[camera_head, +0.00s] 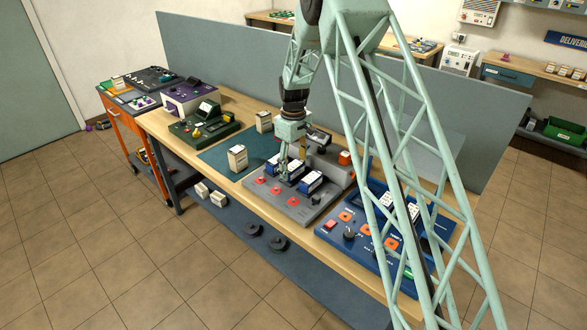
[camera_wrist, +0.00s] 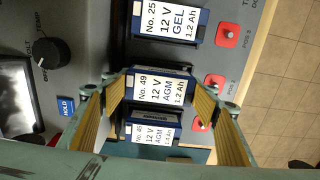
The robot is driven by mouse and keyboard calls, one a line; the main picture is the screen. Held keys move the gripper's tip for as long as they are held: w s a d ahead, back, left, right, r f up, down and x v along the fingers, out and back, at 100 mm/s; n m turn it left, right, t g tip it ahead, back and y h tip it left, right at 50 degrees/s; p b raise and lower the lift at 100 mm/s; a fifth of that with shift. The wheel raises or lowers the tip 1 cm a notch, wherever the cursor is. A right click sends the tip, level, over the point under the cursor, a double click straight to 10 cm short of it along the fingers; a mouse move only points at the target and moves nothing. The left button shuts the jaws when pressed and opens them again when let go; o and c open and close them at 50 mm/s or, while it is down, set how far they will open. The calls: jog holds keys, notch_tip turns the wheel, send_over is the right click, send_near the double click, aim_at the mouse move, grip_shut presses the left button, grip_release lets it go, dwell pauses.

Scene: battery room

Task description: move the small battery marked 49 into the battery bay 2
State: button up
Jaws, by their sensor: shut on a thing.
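My gripper (camera_wrist: 160,98) is shut on the small battery marked 49 (camera_wrist: 160,90), a dark blue block with a white label. One finger is on each side of it. In the head view my gripper (camera_head: 285,165) is over the grey unit (camera_head: 310,212), which has a row of red buttons. The battery lines up with the unit's middle position, beside the mark that seems to read POS 2 (camera_wrist: 213,97). I cannot tell whether it is fully seated. Battery 25 (camera_wrist: 168,25) stands on one side of it and battery 45 (camera_wrist: 152,134) on the other, close by.
A blue panel (camera_head: 380,248) with buttons and a knob stands to the right of the grey unit. A teal mat (camera_head: 222,162) lies to its left, with a cream battery (camera_head: 237,158) standing on it. A green device (camera_head: 205,124) is further left. A grey partition (camera_head: 230,68) runs behind the bench.

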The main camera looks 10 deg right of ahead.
aim_at(293, 165)
jog(key=shift+f+b, duration=0.3)
jog(key=shift+f, duration=0.25)
dwell(1.0)
jog(key=o, duration=0.9)
jog(key=shift+r+p, duration=1.95)
jog(key=shift+r, duration=3.55)
jog(key=shift+r, duration=0.1)
